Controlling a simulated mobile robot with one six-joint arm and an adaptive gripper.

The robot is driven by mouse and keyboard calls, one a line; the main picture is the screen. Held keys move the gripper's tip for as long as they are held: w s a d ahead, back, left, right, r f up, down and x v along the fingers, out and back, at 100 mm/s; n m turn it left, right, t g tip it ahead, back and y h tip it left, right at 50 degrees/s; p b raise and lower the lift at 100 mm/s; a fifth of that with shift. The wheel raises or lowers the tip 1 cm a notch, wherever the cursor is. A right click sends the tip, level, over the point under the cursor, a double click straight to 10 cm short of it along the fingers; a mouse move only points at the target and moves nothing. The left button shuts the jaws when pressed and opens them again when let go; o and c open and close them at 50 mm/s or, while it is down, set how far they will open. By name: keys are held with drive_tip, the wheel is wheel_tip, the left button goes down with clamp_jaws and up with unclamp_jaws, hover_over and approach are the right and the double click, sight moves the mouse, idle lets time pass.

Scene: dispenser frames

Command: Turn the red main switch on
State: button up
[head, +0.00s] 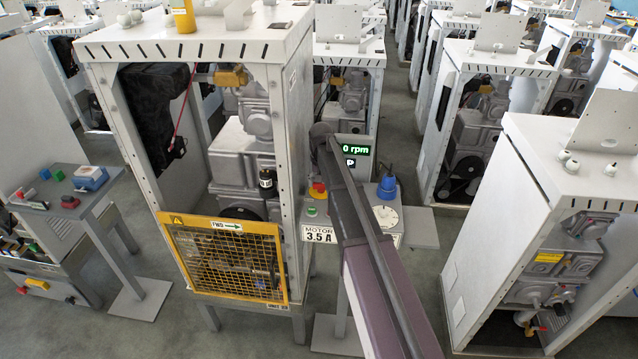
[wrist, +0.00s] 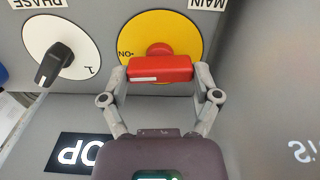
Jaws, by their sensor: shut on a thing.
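The red main switch (wrist: 160,68) is a bar-shaped handle on a round yellow plate (wrist: 187,30) in the wrist view. The bar lies level across the picture, with a white stripe on its left half. The plate's ON mark is at its left edge, beside the bar's left end. My gripper (wrist: 161,73) is shut on the bar, one finger at each end. In the head view, my arm covers the switch and my fingers.
In the wrist view, a white dial with a black knob (wrist: 53,64) sits left of the switch. In the head view, a display reads 0 rpm (head: 355,150). A red button on yellow (head: 318,190) and a caged machine frame (head: 225,258) stand left of my arm.

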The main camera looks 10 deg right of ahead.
drive_tip(key=shift+m, duration=0.5)
drive_tip(key=o, duration=1)
drive_tip(key=shift+c, duration=0.2)
drive_tip(key=shift+s, duration=0.1)
drive_tip(key=shift+s, duration=0.3)
drive_tip(key=s+n, duration=0.3)
drive_tip(key=s, duration=2.5)
drive_tip(key=shift+s+a+n, duration=0.25)
drive_tip(key=shift+a+n, duration=0.05)
drive_tip(key=shift+a, duration=0.05)
drive_tip(key=shift+f, duration=0.1)
